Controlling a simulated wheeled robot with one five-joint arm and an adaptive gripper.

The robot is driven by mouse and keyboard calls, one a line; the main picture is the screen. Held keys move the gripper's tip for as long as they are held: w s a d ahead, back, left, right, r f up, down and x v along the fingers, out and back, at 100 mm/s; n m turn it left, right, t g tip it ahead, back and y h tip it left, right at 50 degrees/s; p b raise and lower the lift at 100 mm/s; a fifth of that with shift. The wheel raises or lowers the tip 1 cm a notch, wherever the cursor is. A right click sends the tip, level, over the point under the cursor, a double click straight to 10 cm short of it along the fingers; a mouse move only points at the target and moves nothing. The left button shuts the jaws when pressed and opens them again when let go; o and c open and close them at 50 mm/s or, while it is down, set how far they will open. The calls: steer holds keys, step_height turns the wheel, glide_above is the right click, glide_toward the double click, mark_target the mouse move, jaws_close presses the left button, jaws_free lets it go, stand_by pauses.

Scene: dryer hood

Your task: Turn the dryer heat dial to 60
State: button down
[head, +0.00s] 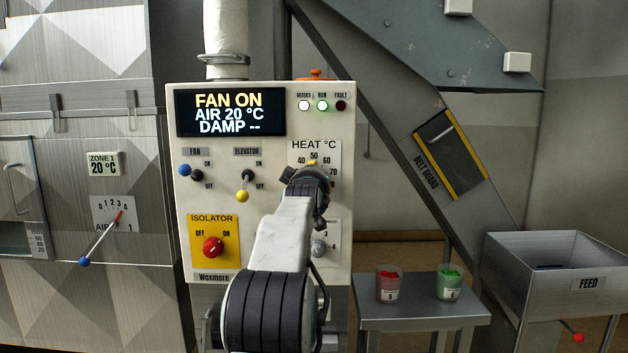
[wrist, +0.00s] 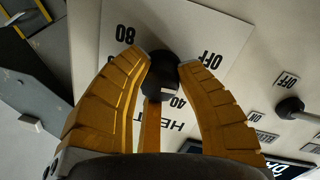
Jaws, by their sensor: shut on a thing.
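The heat dial's white scale plate (head: 314,146) is on the right of the cream control panel (head: 264,270), with 40, 50, 60 and 70 readable above my gripper (head: 313,171). My arm hides the dial itself in the head view. In the wrist view the dial is a dark round knob (wrist: 161,72), with 80, OFF and 40 printed around it. The yellow fingers of my gripper (wrist: 163,64) are closed on either side of it. The display (head: 230,113) reads FAN ON, AIR 20 °C, DAMP --.
The blue fan lever (head: 184,170), yellow-tipped elevator lever (head: 243,190) and red isolator knob (head: 213,247) are left of my arm. A grey knob (head: 319,247) is just below. A small table (head: 420,311) with two cups and a feed hopper (head: 560,285) stand right.

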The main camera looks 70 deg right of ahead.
steer(key=shift+w+r+m, duration=0.1)
steer(key=shift+m, duration=1.5)
steer(key=c, duration=0.8)
jaws_free()
steer(key=v, duration=1.2)
steer(key=shift+w, duration=0.1)
steer(key=shift+w+r, duration=0.1)
